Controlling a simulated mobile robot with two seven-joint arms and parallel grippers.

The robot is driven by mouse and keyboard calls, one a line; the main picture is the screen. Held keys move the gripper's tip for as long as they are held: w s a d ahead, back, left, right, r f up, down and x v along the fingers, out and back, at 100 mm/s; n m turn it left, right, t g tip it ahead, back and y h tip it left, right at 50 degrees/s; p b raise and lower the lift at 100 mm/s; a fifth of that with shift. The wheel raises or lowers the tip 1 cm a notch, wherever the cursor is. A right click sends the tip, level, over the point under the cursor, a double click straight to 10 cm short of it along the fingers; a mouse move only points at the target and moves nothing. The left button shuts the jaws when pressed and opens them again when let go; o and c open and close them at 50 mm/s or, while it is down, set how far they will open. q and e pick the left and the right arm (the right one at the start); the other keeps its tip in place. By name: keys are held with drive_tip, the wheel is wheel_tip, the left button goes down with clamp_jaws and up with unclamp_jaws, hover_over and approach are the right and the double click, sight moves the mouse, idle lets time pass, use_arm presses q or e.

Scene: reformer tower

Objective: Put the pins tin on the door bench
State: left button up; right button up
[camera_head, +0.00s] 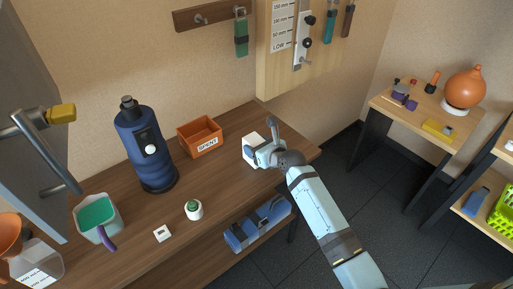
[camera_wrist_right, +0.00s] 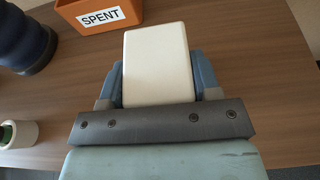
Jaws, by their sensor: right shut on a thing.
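A plain white box (camera_wrist_right: 158,65) sits between the two blue fingers of my right gripper (camera_wrist_right: 160,80), which is shut on it. No label shows on it, so I cannot tell for certain that it is the pins tin. In the head view the white box (camera_head: 252,150) and right gripper (camera_head: 262,148) are at the right part of the wooden bench (camera_head: 215,170), right of the orange SPENT bin (camera_head: 200,137). I cannot tell whether the box touches the bench top. No bench is marked as the door bench. My left gripper is not in view.
A blue canister (camera_head: 148,150), a white pot with a green top (camera_head: 194,210), a small white plate (camera_head: 162,233) and a green-lined container (camera_head: 97,217) stand on the bench. A second table (camera_head: 420,128) with an orange vase (camera_head: 465,88) is at right. Dark floor lies between.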

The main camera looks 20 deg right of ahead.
drive_tip(key=o, duration=1.1)
drive_tip(key=shift+f, duration=0.15)
drive_tip(key=shift+c, duration=0.2)
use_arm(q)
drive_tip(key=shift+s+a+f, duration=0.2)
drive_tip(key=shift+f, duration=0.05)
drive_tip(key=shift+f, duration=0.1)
